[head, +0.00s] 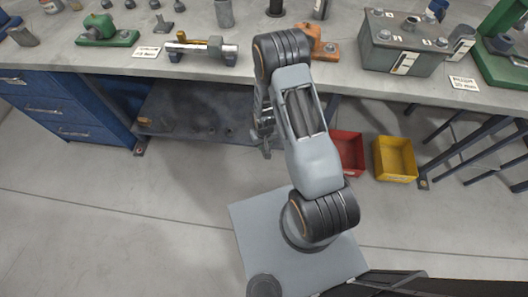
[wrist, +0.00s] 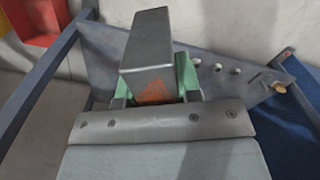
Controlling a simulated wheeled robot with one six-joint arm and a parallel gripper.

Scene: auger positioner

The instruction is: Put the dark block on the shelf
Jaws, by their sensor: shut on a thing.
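The dark grey block (wrist: 148,62) is between the green-padded fingers of my gripper (wrist: 157,88) in the wrist view. The gripper is shut on it, and the block sticks out past the fingers, with an orange-brown patch low on its near face. The grey shelf (head: 205,108) is the low one under the workbench in the head view. It also shows behind the block in the wrist view (wrist: 220,85). In the head view my gripper (head: 266,143) hangs at the shelf's right front, partly hidden by my arm. I cannot make out the block there.
Small pieces (head: 160,125) lie at the shelf's left end. Blue drawers (head: 62,115) stand to its left. A red bin (head: 348,150) and a yellow bin (head: 396,158) are on the right. The workbench top (head: 140,65), above the shelf, holds several parts. Much of the shelf's middle looks clear.

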